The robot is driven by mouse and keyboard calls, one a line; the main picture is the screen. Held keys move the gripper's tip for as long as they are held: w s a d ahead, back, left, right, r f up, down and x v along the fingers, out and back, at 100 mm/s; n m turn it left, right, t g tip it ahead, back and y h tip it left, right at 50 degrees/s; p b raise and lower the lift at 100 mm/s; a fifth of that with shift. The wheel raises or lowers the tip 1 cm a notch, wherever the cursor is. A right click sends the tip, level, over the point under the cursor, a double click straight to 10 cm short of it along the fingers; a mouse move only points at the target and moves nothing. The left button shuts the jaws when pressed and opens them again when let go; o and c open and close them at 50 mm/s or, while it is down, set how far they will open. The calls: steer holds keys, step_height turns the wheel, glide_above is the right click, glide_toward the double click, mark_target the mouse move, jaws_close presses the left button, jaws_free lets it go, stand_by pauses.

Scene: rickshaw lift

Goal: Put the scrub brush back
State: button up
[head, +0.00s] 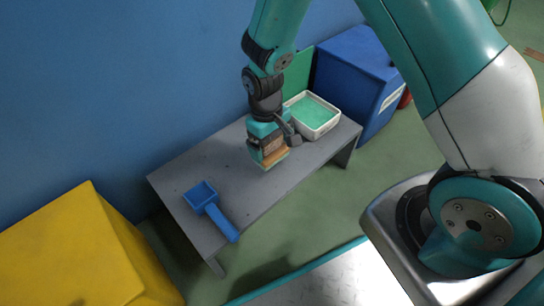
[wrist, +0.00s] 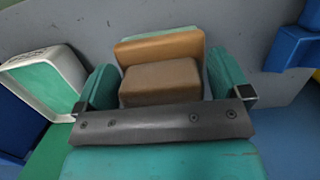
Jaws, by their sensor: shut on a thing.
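The scrub brush (wrist: 160,82), a brown block with a lighter orange-brown layer and a pale green edge behind it, sits between the two teal fingers of my gripper (wrist: 162,88). In the head view the brush (head: 274,157) shows tan at the lower end of my gripper (head: 266,146), over the middle of the grey bench (head: 237,168). I cannot tell whether it touches the bench top. A white tray (head: 332,128) with a green inside stands on the bench, right of and behind my gripper. The tray also shows at the left in the wrist view (wrist: 14,72).
A blue scoop (head: 208,205) lies on the bench's near left part. A blue box (head: 352,70) stands past the right end, and a yellow box (head: 75,245) at lower left. A blue wall runs behind. The bench between scoop and brush is clear.

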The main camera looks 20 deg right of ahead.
step_height(320, 180, down, 4)
steer(key=shift+b, duration=1.05)
steer(key=shift+r, duration=0.15)
steer(key=o, duration=0.5)
steer(key=shift+c, duration=0.2)
step_height(320, 180, up, 12)
steer(key=w+p, duration=0.2)
steer(key=p, duration=0.6)
step_height(320, 180, up, 14)
steer(key=n+t+y, duration=0.1)
steer(key=y, duration=0.1)
glide_above(272, 154)
steer(key=s+a, duration=0.3)
steer(key=s+a+r+n+y, duration=0.1)
steer(key=s+r+n+y, duration=0.1)
steer(key=s+r, duration=0.8)
steer(key=s, duration=0.4)
steer(key=shift+t+y, duration=0.4)
steer(key=shift+a, duration=0.1)
